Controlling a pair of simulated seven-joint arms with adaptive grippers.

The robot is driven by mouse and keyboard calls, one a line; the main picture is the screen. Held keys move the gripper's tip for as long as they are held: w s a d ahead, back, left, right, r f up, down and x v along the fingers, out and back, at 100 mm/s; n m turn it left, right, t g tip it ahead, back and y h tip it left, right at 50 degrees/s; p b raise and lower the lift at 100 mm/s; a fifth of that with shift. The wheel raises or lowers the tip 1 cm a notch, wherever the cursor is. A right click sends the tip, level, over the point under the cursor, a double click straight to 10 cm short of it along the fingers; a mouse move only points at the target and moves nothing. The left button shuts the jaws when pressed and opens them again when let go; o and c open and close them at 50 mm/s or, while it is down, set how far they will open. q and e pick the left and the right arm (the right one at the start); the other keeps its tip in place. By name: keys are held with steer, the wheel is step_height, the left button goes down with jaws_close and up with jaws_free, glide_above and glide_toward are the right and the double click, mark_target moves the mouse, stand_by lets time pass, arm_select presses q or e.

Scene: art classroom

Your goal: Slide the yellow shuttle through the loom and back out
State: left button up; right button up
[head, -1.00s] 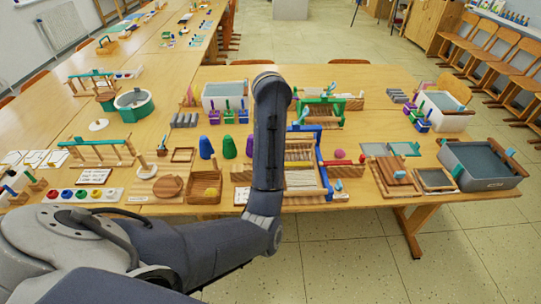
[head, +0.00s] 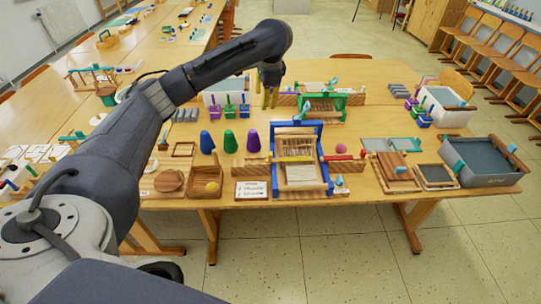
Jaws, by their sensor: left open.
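The loom (head: 276,188) has a blue frame and pale warp threads and stands near the front edge of the middle of the table. A thin yellow bar, apparently the yellow shuttle (head: 297,159), lies crosswise in it; how far it reaches through is too small to tell. My left gripper (head: 270,98) hangs pointing down behind the loom and a little to its left, above the table and apart from the loom. It is open; nothing is clearly seen between its fingers. My right gripper is not in view.
Blue, green and purple cones (head: 229,142) stand left of the loom. A wooden box with a yellow ball (head: 212,186) is nearer the front. A green-framed loom (head: 322,101) stands behind. Flat frames and a grey tub (head: 484,165) are to the right.

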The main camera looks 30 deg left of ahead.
mark_target(271, 153)
arm_select(q)
steer(key=s+d+f+m+g+h, duration=0.2)
steer(key=s+d+f+m+h, duration=0.15)
steer(key=f, duration=0.25)
steer(key=shift+n+y, duration=0.25)
steer(key=f, duration=1.6)
steer(key=shift+s+d+f, duration=0.1)
steer(key=shift+s+d, duration=0.1)
steer(key=shift+d, duration=0.2)
jaws_close()
